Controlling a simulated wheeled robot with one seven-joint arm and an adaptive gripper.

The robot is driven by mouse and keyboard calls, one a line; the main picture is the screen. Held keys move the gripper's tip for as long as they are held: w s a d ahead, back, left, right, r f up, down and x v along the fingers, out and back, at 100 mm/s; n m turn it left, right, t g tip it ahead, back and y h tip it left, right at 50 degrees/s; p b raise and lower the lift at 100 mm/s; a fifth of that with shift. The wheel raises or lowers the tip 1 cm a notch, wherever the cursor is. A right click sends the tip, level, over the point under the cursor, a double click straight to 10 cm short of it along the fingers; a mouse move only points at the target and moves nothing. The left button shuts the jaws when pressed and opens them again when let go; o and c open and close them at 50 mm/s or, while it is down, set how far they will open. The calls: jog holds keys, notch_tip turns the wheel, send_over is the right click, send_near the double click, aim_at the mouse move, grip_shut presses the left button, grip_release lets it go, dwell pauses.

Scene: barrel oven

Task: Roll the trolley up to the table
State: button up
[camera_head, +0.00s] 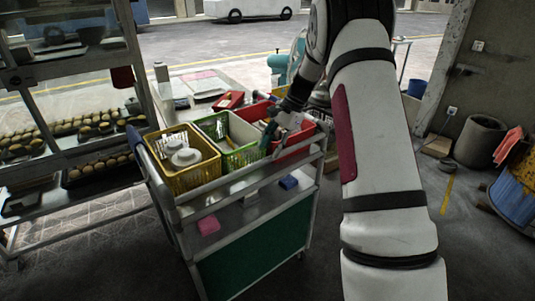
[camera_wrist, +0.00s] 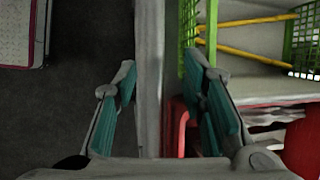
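The trolley (camera_head: 256,252) is a grey metal cart with a green panel, standing at the centre of the head view. Its top holds a yellow basket (camera_head: 184,172), a green-and-white basket (camera_head: 228,140) and red bins (camera_head: 293,143). A pale, low table (camera_head: 232,84) with items on it stands behind the trolley; the trolley partly hides it. My gripper (camera_head: 277,122) is at the trolley's far side. In the wrist view my gripper (camera_wrist: 165,108) is open, its teal-padded fingers on either side of the trolley's grey rail (camera_wrist: 149,60). Contact cannot be told.
A rack with trays of baked goods (camera_head: 95,127) stands left, close to the trolley. A grey round pot (camera_head: 478,142) and a blue-and-yellow barrel (camera_head: 514,190) stand at the right. Dark floor (camera_head: 320,270) is open in front. In the wrist view, a pale red-edged surface (camera_wrist: 18,35) lies left.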

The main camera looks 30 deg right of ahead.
jog(key=v, duration=0.8)
jog(key=shift+r, duration=0.2)
jog(key=shift+d, duration=0.1)
jog(key=s+a+r+n+h+p, duration=0.3)
jog(key=s+a+r+n+p, duration=0.3)
jog(key=s+a+r, duration=1.05)
jog(key=s+a+r+n+t+h+p, duration=0.1)
jog(key=s+n, duration=0.4)
jog(key=s, duration=0.7)
jog(key=s+a+r+n+t+p, duration=0.1)
jog(key=s+a+n+p, duration=0.2)
jog(key=s, duration=0.9)
jog(key=shift+a+r+n+t+h, duration=0.2)
jog(key=shift+a+n+t+h, duration=0.15)
jog(key=shift+n, duration=0.65)
